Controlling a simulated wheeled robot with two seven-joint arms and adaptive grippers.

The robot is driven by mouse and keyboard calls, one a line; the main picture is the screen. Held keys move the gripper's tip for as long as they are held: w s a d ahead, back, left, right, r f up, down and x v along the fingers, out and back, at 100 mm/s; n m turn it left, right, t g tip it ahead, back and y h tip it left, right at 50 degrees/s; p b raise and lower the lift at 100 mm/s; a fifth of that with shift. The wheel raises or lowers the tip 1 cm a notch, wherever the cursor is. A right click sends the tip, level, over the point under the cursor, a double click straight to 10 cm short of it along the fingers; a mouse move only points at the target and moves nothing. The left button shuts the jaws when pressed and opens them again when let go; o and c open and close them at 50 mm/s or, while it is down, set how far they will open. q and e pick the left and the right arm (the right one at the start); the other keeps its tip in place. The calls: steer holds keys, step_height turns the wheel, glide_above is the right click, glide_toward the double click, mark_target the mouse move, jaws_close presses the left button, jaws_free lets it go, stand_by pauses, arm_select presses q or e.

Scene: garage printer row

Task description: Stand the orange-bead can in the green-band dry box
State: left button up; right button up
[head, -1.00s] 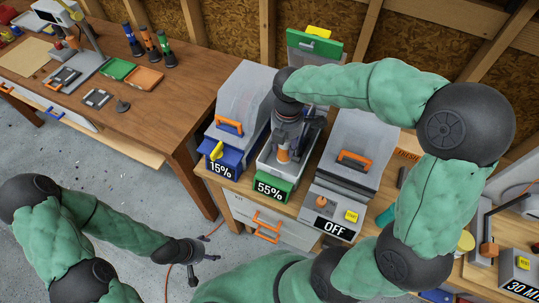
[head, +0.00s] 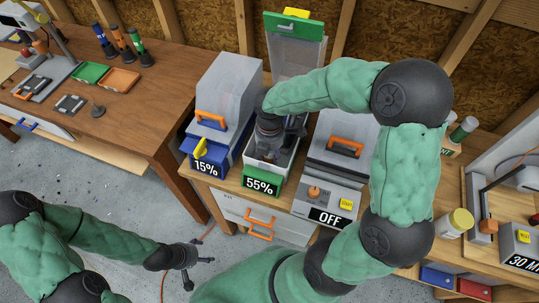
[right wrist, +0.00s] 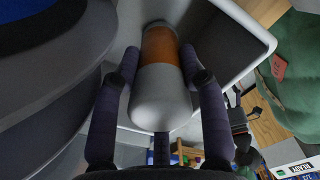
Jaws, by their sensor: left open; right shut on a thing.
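The green-band dry box (head: 262,188) stands mid-bench with a "55%" label. Its lid (head: 296,28) is tipped up at the back, so the box is open on top. My right gripper (head: 268,150) reaches down into the box. In the right wrist view it is shut on the orange-bead can (right wrist: 160,85), a pale can with an orange band, held between both fingers. The pale box rim (right wrist: 245,22) shows around the can. The can is hidden in the head view, and I cannot tell whether it touches the floor of the box. My left gripper (head: 190,268) is open and empty, low over the floor.
A blue dry box (head: 207,168) marked "15%" stands to the left, lid closed. A grey unit (head: 320,205) marked "OFF" stands to the right. A yellow-lidded jar (head: 457,223) is further right. The wooden table (head: 130,110) on the left holds trays and bottles.

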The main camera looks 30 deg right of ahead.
steer(key=shift+f, duration=0.2)
steer(key=shift+f, duration=0.15)
steer(key=o, duration=1.2)
step_height(320, 180, up, 12)
steer(key=p, duration=0.3)
